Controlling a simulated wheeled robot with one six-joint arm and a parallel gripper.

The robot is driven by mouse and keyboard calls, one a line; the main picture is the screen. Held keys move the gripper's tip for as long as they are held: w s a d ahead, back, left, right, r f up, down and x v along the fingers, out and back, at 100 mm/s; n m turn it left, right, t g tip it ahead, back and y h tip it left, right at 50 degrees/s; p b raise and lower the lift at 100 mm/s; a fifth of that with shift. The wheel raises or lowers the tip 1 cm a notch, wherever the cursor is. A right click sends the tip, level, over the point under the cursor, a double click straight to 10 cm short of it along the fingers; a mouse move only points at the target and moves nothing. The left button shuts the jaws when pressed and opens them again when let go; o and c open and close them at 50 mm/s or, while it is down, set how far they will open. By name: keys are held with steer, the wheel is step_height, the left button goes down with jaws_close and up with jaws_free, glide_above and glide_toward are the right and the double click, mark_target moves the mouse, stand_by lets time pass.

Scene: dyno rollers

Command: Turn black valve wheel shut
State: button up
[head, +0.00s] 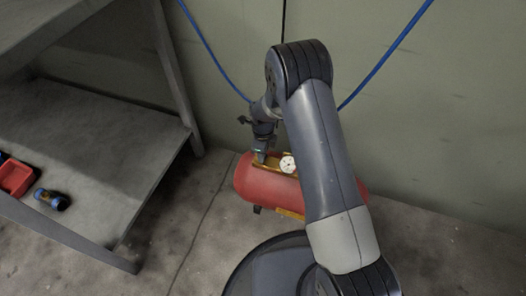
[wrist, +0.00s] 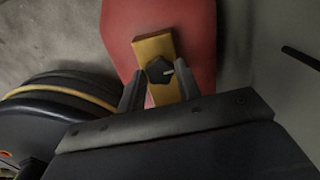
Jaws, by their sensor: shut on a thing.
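The black valve wheel (wrist: 158,71) is a small dark knob with a pale mark on a yellow block (wrist: 150,48) in the wrist view. The block sits on a red tank (wrist: 120,22), which lies on the floor by the wall in the head view (head: 262,188). My gripper (wrist: 157,92) has its two fingers on either side of the wheel and is shut on it. In the head view my gripper (head: 261,156) reaches down to the left end of the tank's top, and the wheel is hidden there.
A white round gauge (head: 288,164) stands on the tank close to my gripper. A grey shelf (head: 100,150) at the left holds a red bin (head: 15,178) and a blue-and-black part (head: 52,199). Blue hoses (head: 385,55) hang along the wall. Floor between shelf and tank is clear.

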steer(key=shift+m, duration=0.4)
steer(key=o, duration=1)
steer(key=shift+c, duration=0.2)
step_height(320, 180, up, 11)
steer(key=p, duration=0.3)
steer(key=shift+p, duration=0.35)
steer(key=shift+f, duration=0.15)
step_height(320, 180, down, 11)
steer(key=b, duration=0.4)
steer(key=shift+n, duration=0.3)
